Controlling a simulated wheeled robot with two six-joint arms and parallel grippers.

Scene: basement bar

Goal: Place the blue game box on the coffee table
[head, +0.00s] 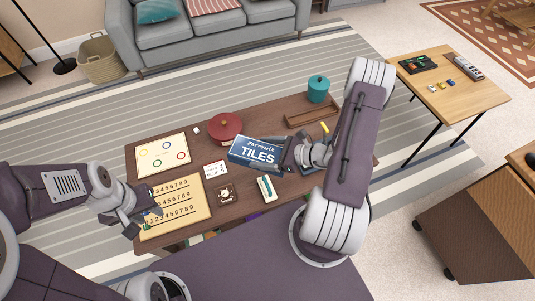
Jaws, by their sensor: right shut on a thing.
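The blue game box (254,152), marked "TILES", is at the middle of the dark wooden coffee table (240,211) in the head view. My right gripper (291,153) is shut on its right end. The box lies roughly flat with its label up; I cannot tell whether it touches the tabletop or is just above it. My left gripper (143,225) is open over the table's front left corner, by the number board, and holds nothing visible.
The table also bears a red round pot (225,127), a ring board (163,155), a number board (174,207), a wooden tray (310,112), a teal canister (318,89) and small items. A sofa (210,32) stands behind. A side table (455,98) is at right.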

